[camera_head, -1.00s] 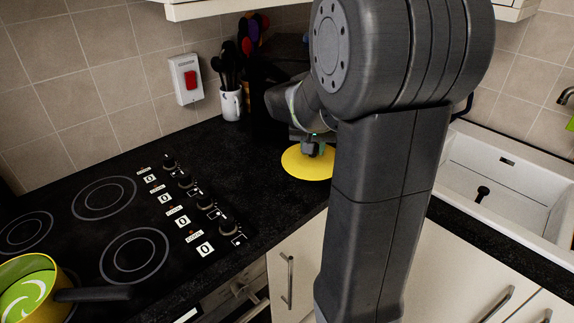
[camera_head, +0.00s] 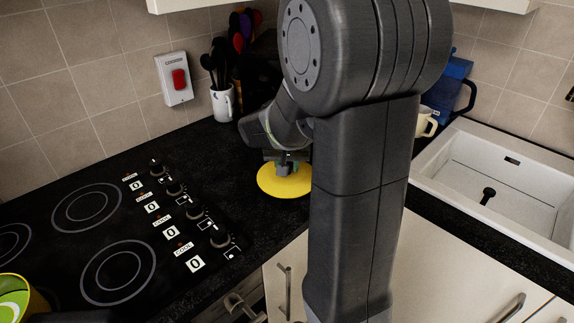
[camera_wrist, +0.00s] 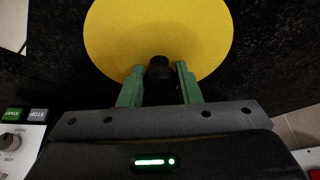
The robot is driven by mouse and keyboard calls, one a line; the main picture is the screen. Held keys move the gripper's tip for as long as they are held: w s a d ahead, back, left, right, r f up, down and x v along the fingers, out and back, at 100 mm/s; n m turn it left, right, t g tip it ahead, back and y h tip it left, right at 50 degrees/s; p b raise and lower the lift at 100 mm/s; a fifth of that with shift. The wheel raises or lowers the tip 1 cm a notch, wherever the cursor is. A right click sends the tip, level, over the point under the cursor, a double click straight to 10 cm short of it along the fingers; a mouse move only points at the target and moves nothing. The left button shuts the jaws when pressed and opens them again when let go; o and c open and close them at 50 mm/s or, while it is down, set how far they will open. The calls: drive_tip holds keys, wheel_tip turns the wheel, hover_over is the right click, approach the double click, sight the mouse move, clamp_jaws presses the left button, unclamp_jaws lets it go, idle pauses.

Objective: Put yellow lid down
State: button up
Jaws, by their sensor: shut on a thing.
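The yellow lid (camera_head: 270,184) is a flat round disc with a black knob (camera_wrist: 160,72) at its middle. It lies level at or just above the black counter, between the hob and the sink; I cannot tell if it touches the counter. My gripper (camera_head: 284,168) is above the lid, fingers pointing down. In the wrist view my green fingers (camera_wrist: 160,82) are on both sides of the knob and shut on it. Part of the lid's right side is close to my arm in the head view.
The hob with its knobs (camera_head: 175,188) is left of the lid. A white mug of utensils (camera_head: 222,103) stands behind. A cream mug (camera_head: 427,121), a blue jug (camera_head: 456,82) and the white sink (camera_head: 470,185) are to the right.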

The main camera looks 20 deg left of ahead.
drive_tip(key=shift+f, duration=0.2)
drive_tip(key=o, duration=1)
drive_tip(key=shift+r, duration=0.1)
drive_tip(key=shift+s+r, duration=0.1)
drive_tip(key=shift+r, duration=0.4)
drive_tip(key=v, duration=1.1)
drive_tip(key=shift+s+d, duration=0.15)
drive_tip(key=shift+s, duration=0.1)
